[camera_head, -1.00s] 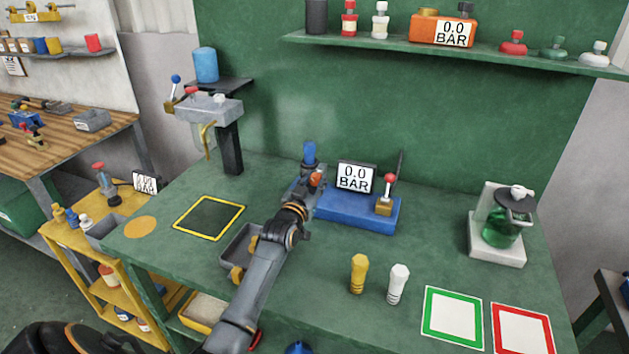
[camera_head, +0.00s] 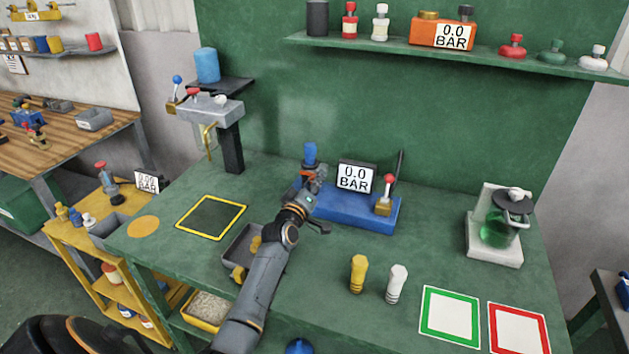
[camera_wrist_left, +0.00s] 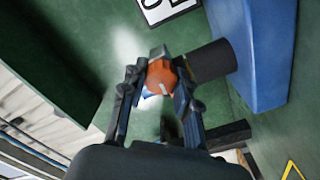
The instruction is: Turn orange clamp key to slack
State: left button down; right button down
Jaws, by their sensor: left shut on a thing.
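The orange clamp key (camera_wrist_left: 162,77) is a faceted knob with a small white mark, at the end of a dark grey cylinder (camera_wrist_left: 208,61) on the blue block. My left gripper (camera_wrist_left: 160,82) has one finger on each side of the key and is shut on it. My right gripper is not in view.
A display reading 0.0 BAR (camera_head: 356,177) and a red-knobbed lever (camera_head: 388,186) stand on the blue stand. A blue cap (camera_head: 310,152) rises behind the gripper. Yellow (camera_head: 357,274) and white (camera_head: 396,284) fittings stand in front. A grey tray (camera_head: 238,246) lies left of my arm.

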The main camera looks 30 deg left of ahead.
pick_arm(q)
jog(key=n, duration=0.3)
jog(key=shift+n, duration=0.4)
jog(key=n, duration=0.3)
jog(key=shift+n, duration=0.3)
jog(key=n+p, duration=0.1)
jog(key=n, duration=0.4)
jog(key=shift+f, duration=0.15)
jog(key=shift+n, duration=0.3)
jog(key=c, duration=1)
grip_release()
jog(key=v, duration=1.2)
